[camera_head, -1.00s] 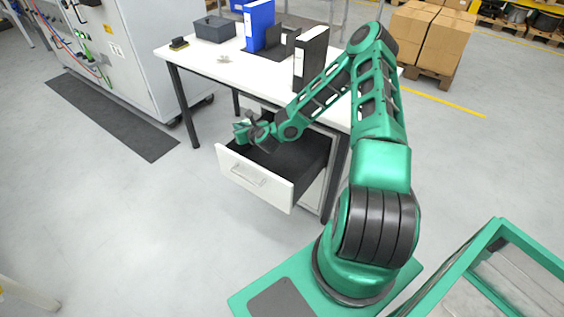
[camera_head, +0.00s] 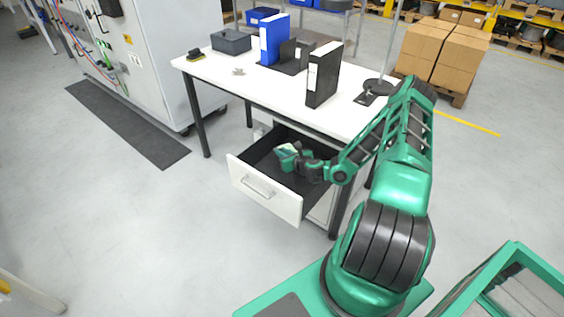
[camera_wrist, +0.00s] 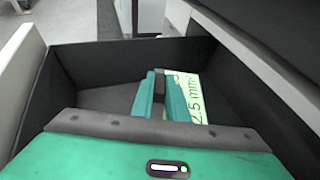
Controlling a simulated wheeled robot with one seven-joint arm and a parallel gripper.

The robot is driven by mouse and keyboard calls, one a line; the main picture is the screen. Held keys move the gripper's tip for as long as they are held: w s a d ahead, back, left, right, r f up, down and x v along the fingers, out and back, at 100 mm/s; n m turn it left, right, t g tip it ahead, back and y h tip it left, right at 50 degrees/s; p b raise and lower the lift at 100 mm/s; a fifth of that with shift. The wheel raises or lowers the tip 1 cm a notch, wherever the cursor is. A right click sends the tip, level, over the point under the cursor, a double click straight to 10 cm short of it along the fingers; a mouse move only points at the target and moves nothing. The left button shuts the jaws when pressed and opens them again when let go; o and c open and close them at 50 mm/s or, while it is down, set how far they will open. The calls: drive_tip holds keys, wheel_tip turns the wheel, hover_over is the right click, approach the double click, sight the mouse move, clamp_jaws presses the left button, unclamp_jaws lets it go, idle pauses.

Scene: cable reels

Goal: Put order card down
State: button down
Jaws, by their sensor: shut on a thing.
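The order card (camera_wrist: 196,100) is a pale green card with dark lettering that reads in part "2.5 mm". In the wrist view it shows beside and behind the right finger; the rest of it is hidden by the fingers. My gripper (camera_wrist: 160,88) is shut on the card. In the head view my gripper (camera_head: 287,152) is inside the open drawer (camera_head: 265,187), which has a white front and a dark interior. I cannot tell whether the card touches the drawer floor.
The white table (camera_head: 225,70) stands over the drawer. On it are a black binder (camera_head: 323,75), a blue binder (camera_head: 273,40), a grey box (camera_head: 231,41) and a dark stand base (camera_head: 374,91). The drawer's dark walls surround my gripper closely.

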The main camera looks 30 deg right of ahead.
drive_tip(key=shift+s+f, duration=0.2)
drive_tip(key=shift+f, duration=1.9)
drive_tip(key=shift+f, duration=0.6)
drive_tip(key=c, duration=1.7)
unclamp_jaws()
drive_tip(key=shift+c, duration=0.2)
